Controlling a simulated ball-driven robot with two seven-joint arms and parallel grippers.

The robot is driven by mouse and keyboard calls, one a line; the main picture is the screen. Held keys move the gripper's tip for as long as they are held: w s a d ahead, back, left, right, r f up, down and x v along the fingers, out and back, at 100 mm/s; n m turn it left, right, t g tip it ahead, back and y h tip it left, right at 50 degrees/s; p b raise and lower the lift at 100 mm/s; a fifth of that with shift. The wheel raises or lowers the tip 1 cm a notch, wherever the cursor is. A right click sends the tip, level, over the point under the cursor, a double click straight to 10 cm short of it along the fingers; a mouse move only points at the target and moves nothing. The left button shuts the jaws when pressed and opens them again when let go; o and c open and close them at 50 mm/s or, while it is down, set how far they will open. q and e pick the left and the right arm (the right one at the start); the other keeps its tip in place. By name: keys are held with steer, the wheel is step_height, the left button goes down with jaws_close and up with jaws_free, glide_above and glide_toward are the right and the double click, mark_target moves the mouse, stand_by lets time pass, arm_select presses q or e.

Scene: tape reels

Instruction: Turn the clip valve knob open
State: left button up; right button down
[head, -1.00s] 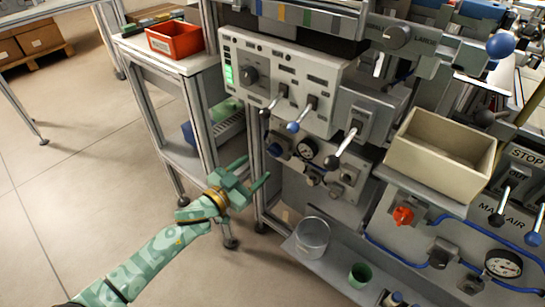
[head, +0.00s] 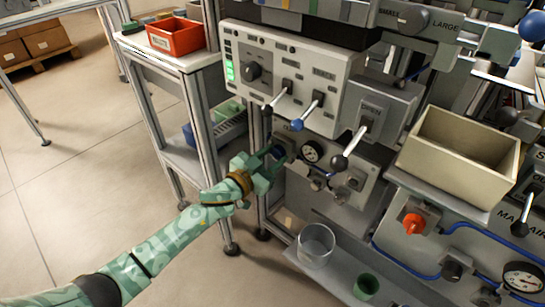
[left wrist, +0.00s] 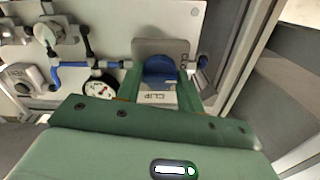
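The clip valve knob (left wrist: 158,70) is blue and sits on a grey plate above a label reading CLIP (left wrist: 157,97) in the left wrist view. In the head view the knob (head: 278,151) is partly hidden by my left gripper (head: 270,160), at the lower left of the machine front. My left gripper (left wrist: 160,88) is open, with one green finger on each side of the knob. I cannot tell whether the fingers touch it. My right gripper is in neither view.
A pressure gauge (head: 311,152) is close beside the knob. A clear cup (head: 316,245) and a green cup (head: 366,286) stand on the shelf below. A beige bin (head: 455,160) is at the right.

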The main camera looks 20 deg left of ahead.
arm_select(q)
steer(key=shift+m, duration=0.4)
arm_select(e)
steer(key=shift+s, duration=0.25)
arm_select(q)
steer(key=m+p, duration=0.1)
steer(key=m, duration=0.2)
steer(key=shift+m, duration=1)
steer(key=m, duration=0.4)
steer(key=shift+f, duration=0.1)
steer(key=m, duration=0.5)
steer(key=shift+f+m, duration=0.1)
steer(key=shift+m, duration=1.6)
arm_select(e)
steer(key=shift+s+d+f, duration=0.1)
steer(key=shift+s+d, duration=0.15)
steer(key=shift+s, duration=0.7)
